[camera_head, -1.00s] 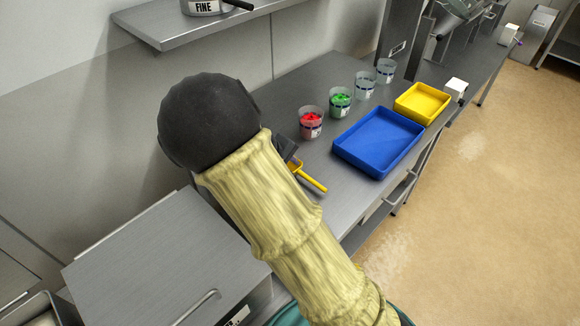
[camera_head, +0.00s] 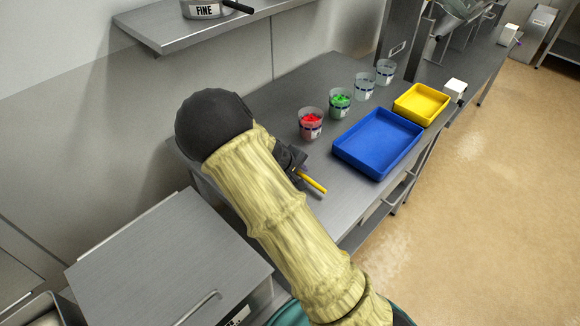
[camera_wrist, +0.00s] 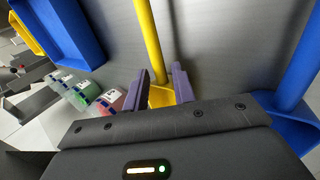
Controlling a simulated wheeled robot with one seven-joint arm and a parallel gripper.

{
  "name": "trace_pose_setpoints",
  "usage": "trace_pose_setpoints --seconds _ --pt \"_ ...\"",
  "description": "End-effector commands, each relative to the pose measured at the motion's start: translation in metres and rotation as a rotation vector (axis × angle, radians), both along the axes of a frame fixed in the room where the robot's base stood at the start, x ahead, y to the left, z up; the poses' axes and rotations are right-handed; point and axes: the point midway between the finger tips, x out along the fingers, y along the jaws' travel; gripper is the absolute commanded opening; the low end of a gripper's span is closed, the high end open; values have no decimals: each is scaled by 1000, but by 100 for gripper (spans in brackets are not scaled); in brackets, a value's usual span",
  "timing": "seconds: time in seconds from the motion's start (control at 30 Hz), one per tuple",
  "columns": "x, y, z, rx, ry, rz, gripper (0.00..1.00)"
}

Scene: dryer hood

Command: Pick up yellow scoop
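The yellow scoop's handle (camera_head: 312,182) sticks out past my gripper (camera_head: 294,166) over the steel counter in the head view. The rest of the scoop is hidden behind my arm there. In the wrist view, the yellow scoop (camera_wrist: 150,40) runs down between the two purple fingers of my gripper (camera_wrist: 160,86). The fingers are open, one on each side of the scoop's lower part near its bowl, with gaps visible beside the handle. Most of the bowl is hidden by the gripper body.
A blue scoop (camera_wrist: 302,65) lies right of my gripper in the wrist view. A red-filled cup (camera_head: 310,124), green-filled cup (camera_head: 340,102), clear cups, blue tray (camera_head: 362,165) and yellow tray (camera_head: 420,103) stand on the counter. A shelf (camera_head: 190,38) overhangs the back left.

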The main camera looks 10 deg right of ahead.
Motion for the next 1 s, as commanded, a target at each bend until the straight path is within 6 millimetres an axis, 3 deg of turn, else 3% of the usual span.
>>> trace_pose_setpoints --seconds 0.13,0.63,0.67,0.8,1.0 --pt "3 -5 -9 0 0 0 26" --pt "3 -5 -9 0 -1 1 26" --pt "3 -5 -9 0 -1 1 24" --pt "3 -5 -9 0 -1 1 0" --pt "3 -5 -9 0 -1 1 0"
